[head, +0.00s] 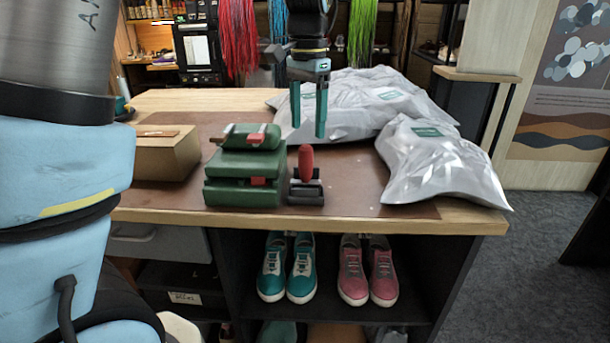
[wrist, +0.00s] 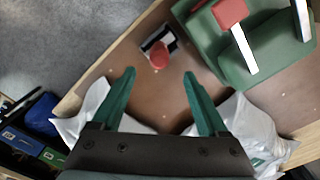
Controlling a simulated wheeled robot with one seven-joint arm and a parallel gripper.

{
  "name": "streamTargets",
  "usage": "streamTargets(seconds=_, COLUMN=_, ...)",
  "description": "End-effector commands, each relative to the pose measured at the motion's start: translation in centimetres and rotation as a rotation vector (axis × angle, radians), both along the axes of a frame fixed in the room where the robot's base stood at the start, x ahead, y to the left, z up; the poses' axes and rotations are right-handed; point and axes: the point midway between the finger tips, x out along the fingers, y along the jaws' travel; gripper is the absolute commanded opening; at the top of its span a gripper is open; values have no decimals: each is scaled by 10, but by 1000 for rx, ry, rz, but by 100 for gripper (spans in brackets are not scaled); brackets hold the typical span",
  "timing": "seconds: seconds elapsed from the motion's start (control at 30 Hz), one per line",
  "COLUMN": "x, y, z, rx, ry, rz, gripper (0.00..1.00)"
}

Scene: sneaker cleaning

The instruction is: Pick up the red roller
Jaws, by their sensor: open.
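The red roller (head: 306,162) stands upright in a small dark holder (head: 306,190) near the front edge of the table. It also shows in the wrist view (wrist: 159,56), seen from above beyond my fingertips. My gripper (head: 309,134) is open and empty, with teal fingers pointing down, above and slightly behind the roller in the head view. In the wrist view the roller lies ahead of the gap between the two fingers (wrist: 158,72), apart from both.
A green box-like device (head: 243,190) with red handles stands just left of the roller. A cardboard box (head: 165,158) is further left. Silvery bags (head: 437,165) lie at the back and right. The brown mat (head: 350,190) is bare right of the roller. Shoes (head: 353,272) sit on the shelf below.

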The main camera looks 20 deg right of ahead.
Motion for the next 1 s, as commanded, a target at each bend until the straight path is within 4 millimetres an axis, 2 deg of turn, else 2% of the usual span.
streamTargets(seconds=0.27, x=-2, y=3, z=-22, rx=3, ry=1, rz=1, gripper=77)
streamTargets(seconds=0.53, x=-4, y=5, z=-59, rx=1, ry=0, rz=2, gripper=77)
streamTargets(seconds=0.83, x=-4, y=6, z=-65, rx=-2, ry=-2, rz=2, gripper=77)
streamTargets(seconds=1.0, x=-4, y=6, z=-64, rx=-2, ry=-2, rz=2, gripper=58)
